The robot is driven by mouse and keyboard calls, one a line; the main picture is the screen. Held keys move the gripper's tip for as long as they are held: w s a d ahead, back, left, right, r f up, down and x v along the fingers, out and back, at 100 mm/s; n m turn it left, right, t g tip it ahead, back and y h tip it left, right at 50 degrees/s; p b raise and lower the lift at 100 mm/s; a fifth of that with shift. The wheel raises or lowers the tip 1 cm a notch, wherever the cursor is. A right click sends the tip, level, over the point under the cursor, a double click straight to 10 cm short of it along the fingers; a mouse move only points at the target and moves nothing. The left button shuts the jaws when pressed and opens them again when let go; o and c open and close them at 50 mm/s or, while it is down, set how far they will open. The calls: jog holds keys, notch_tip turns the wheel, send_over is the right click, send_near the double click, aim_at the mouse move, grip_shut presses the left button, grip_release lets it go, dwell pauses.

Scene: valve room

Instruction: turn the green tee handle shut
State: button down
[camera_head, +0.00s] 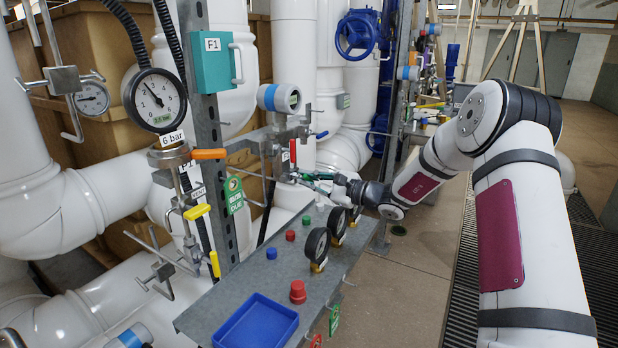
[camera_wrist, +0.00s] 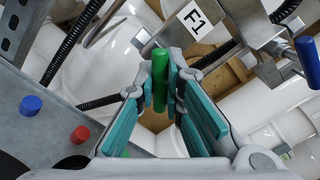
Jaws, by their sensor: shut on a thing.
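The green tee handle (camera_wrist: 160,72) shows in the wrist view as a green bar standing between my two teal-padded fingers. My gripper (camera_wrist: 160,92) is shut on it near the fingertips, with the bar's upper end sticking out beyond them. In the head view my gripper (camera_head: 322,182) reaches in from the right to the pipework behind the grey shelf. There the handle is too small and too covered by the fingers to tell its angle. The valve body under the handle is not clear in either view.
A grey sloping shelf (camera_head: 222,290) holds a blue tray (camera_head: 256,322), black gauges (camera_head: 317,244) and a red knob (camera_head: 298,291). A red handle (camera_head: 293,152) stands close to my gripper. A blue handle (camera_wrist: 308,62) is at right in the wrist view. The floor (camera_head: 420,265) beside the shelf is clear.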

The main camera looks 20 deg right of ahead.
jog(key=m+p, duration=0.2)
jog(key=m, duration=0.2)
jog(key=shift+m, duration=0.4)
jog(key=m+p, duration=0.1)
jog(key=m, duration=0.3)
jog(key=shift+f+p, duration=0.1)
jog(key=shift+p, duration=0.25)
jog(key=shift+m, duration=0.4)
jog(key=c, duration=1.7)
grip_release()
jog(key=shift+d, duration=0.1)
jog(key=v, duration=1.2)
